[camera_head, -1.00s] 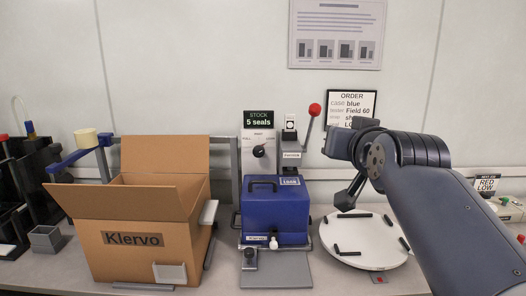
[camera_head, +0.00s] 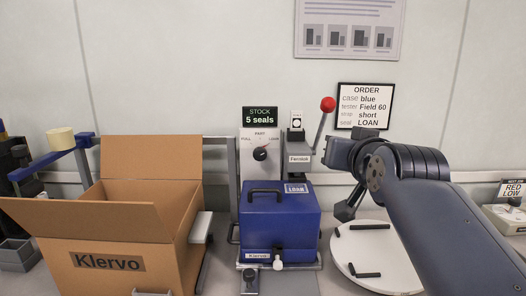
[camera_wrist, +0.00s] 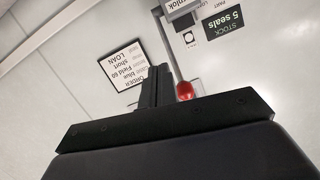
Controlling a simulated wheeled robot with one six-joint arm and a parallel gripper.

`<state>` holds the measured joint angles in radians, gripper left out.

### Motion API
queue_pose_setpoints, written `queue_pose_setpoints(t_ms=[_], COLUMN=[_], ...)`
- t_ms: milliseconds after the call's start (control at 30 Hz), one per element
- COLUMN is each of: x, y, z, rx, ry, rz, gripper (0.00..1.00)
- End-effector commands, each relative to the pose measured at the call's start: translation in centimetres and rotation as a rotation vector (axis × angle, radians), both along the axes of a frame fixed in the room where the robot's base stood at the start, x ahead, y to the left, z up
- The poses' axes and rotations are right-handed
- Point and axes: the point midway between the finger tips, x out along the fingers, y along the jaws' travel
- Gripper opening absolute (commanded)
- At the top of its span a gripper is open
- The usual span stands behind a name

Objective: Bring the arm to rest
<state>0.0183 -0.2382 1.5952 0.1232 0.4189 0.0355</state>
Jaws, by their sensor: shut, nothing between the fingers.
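My gripper (camera_wrist: 155,88) shows in the wrist view as two dark fingers pressed together, with nothing between them. It points up toward the wall, between the order sign (camera_wrist: 133,65) and the red lever knob (camera_wrist: 184,91). In the head view my folded arm (camera_head: 400,165) reaches in from the lower right. Its wrist end hangs above the white round turntable (camera_head: 372,258), right of the lever press. I cannot make out the fingertips clearly in the head view. The arm appears clear of the bench things.
A blue case (camera_head: 275,218) with a LOAN label stands shut in the fixture at the middle. An open Klervo carton (camera_head: 110,260) is at left. Black strips (camera_head: 370,227) lie on the turntable. The red-knobbed lever (camera_head: 327,105) stands upright close to my arm.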

Motion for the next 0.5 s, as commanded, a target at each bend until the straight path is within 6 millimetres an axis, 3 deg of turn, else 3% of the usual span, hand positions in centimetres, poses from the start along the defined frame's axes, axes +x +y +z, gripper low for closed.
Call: queue_pose_setpoints(t_ms=[300,333,400,500], x=[-0.8,-0.9,-0.8,-0.7], y=[0.2,0.2,0.2,0.2], z=[-6.0,-6.2,-4.2,-3.3], rx=[-0.001,-0.001,-0.001,-0.001], ry=[0.065,0.070,0.066,0.067], rz=[0.005,0.006,0.005,0.006], gripper=[0.00,0.00,0.00,0.00])
